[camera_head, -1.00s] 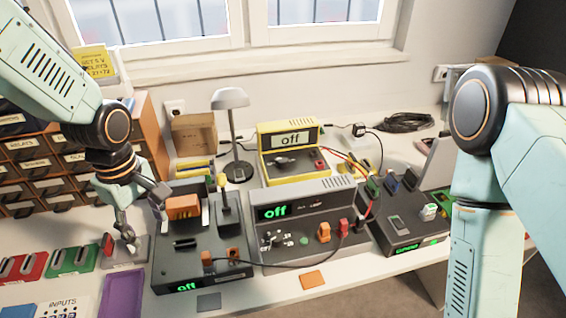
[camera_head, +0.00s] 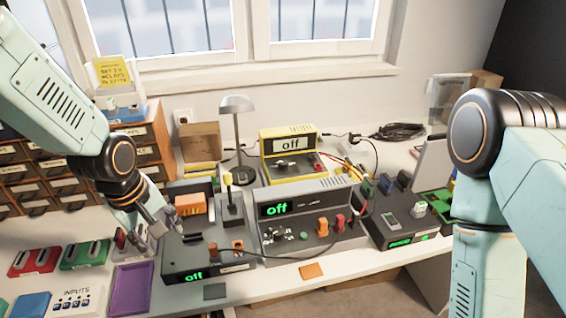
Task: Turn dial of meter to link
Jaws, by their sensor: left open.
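The yellow meter (camera_head: 289,156) stands at the back middle of the bench, its screen reading "off". Its dark dial (camera_head: 286,169) sits on the front panel below the screen. I cannot read the dial's marks. My left gripper (camera_head: 154,240) is open and points down at the left edge of the black device with the orange block, well to the left of the meter. It appears to hold nothing. My right gripper is out of the picture; only my right arm shows at the right.
A grey unit (camera_head: 312,218) reading "off" stands in front of the meter. The black device (camera_head: 205,258) is at its left, another black device (camera_head: 403,222) at its right. A lamp (camera_head: 237,106) stands left of the meter. Red and black cables run from the meter's right side.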

